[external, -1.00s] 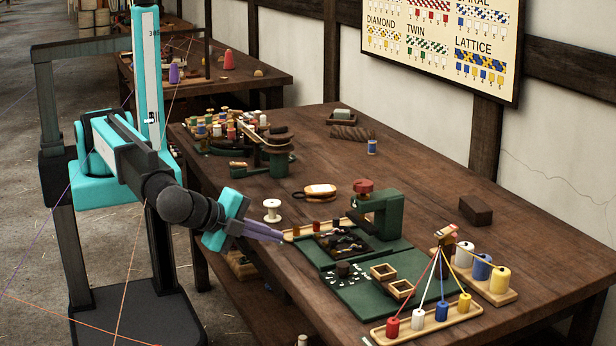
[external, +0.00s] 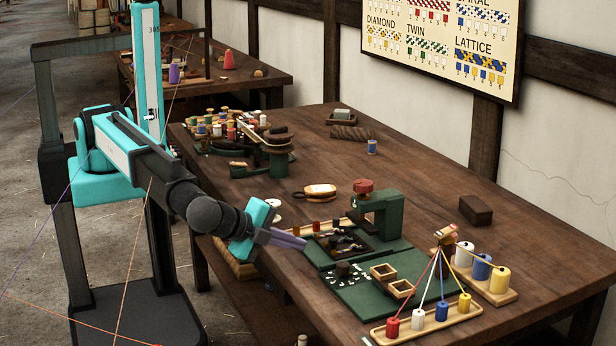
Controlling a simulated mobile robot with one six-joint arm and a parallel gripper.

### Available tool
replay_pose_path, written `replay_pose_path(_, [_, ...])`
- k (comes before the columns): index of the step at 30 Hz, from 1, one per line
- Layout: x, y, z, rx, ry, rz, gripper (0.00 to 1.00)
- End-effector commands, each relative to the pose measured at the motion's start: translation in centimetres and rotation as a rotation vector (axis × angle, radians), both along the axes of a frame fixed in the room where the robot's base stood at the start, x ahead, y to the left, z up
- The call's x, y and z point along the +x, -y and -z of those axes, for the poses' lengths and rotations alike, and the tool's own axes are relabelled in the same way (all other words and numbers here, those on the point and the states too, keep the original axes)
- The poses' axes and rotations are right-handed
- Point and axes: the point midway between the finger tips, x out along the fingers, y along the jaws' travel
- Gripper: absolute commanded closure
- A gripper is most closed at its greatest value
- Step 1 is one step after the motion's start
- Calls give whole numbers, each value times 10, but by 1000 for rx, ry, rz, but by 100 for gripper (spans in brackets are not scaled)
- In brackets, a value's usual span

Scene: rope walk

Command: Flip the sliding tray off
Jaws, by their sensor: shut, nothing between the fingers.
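A green machine (external: 381,214) with a red knob on top stands on a green base near the middle of the table. A dark shallow tray (external: 347,257) with small parts in it lies under and left of its head; it looks like the sliding tray, but I cannot be sure. My gripper (external: 304,243) has purple fingers that are shut and empty. Its tips are at the tray's left side in the picture. I cannot tell whether they touch it.
A wooden strip with small pegs (external: 318,226) lies behind the tray. A green board (external: 350,300) with two square wooden frames is in front. A rack of coloured spools (external: 428,322) stands at the near edge. The table's right part is mostly clear, with a dark block (external: 475,210).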

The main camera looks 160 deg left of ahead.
Motion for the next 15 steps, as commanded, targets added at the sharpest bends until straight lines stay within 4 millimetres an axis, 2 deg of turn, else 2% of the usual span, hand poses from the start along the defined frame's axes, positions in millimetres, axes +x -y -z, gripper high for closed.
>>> replay_pose_path(6, [-5, -28, 15, 0, -2, -3, 100])
replay_pose_path(15, [-9, -58, 14, 0, -1, 0, 100])
